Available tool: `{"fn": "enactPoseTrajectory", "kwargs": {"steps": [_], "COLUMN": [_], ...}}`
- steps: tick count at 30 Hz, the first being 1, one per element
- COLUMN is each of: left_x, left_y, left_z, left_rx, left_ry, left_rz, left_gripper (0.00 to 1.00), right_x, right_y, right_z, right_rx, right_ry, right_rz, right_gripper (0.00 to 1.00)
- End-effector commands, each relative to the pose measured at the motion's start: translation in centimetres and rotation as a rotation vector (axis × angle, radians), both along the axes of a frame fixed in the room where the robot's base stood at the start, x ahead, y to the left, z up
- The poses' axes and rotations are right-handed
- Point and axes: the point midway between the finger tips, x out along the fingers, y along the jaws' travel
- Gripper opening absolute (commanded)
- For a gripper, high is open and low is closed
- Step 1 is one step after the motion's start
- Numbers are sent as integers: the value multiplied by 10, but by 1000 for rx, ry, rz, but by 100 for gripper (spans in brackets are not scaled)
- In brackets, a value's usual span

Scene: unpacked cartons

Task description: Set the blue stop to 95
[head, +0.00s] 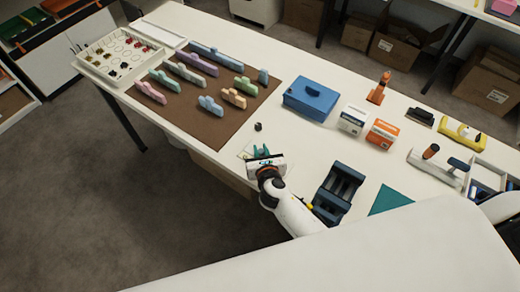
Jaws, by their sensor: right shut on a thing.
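My right gripper (262,151) is low over the front edge of the white table, by a small pale card (246,152). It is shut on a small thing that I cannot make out. Teal prongs show at its tip, and I cannot tell whether they are fingers or part of what it holds. No blue stop or number scale can be clearly read in this view. A blue box (311,98) with a raised part on its lid stands behind the gripper. A dark blue device (338,190) with bars stands to its right. My left gripper is not in view.
A brown mat (211,118) at left holds several pastel blocks. A small dark object (258,127) lies just behind the gripper. White (351,119) and orange (382,132) boxes, an orange-handled tool (379,88) and a yellow device (462,134) stand at right.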

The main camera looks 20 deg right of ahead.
Motion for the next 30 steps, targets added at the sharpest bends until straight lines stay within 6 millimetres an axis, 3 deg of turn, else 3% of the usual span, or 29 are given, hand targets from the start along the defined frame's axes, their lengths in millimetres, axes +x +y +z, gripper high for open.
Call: {"fn": "enactPoseTrajectory", "kwargs": {"steps": [9,21,22,25,30], "left_x": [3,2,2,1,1], "left_y": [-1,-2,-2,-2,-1], "left_z": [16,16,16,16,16], "left_rx": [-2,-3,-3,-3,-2], "left_ry": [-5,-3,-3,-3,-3], "left_rz": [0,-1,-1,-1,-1], "left_gripper": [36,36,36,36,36], "right_x": [-55,-65,-65,-64,-64], "right_y": [-43,-51,-51,-51,-50], "right_z": [-1,-2,-2,-2,-1], "right_rx": [-6,-3,-3,-3,-3], "right_ry": [6,5,5,4,3], "right_rz": [0,-4,-4,-4,-2], "right_gripper": [0,0,21,37,40]}}
